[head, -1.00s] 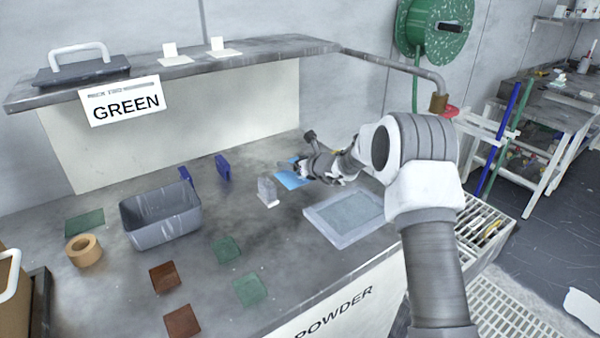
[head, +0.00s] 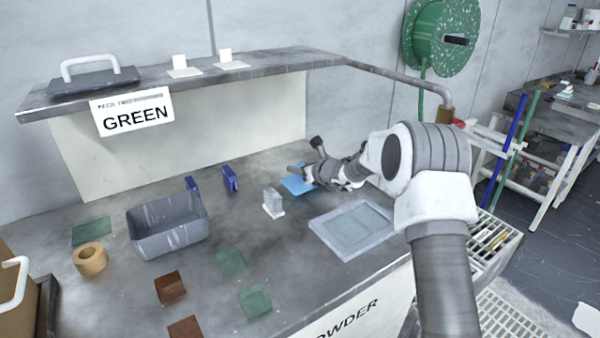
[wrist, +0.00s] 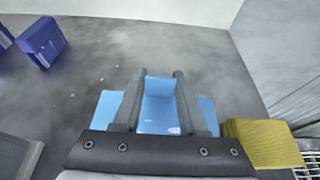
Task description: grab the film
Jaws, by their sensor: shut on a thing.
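The film, a light blue sheet (head: 296,186), is on the grey bench top toward the back, left of my gripper's wrist. In the wrist view the blue film (wrist: 158,115) lies under my gripper (wrist: 160,76), with a part standing up between the two fingers and flat parts showing on both outer sides. My gripper (head: 304,174) is shut on this part of the film. The fingertips are small and partly hidden in the head view. I cannot tell whether the film is clear of the bench.
A grey framed tray (head: 322,232) lies in front of the gripper. A small pale block (head: 272,200), blue clips (head: 230,178) and a grey bin (head: 165,240) stand to the left. A yellow block (wrist: 262,142) is right of the fingers. The shelf (head: 270,68) overhangs behind.

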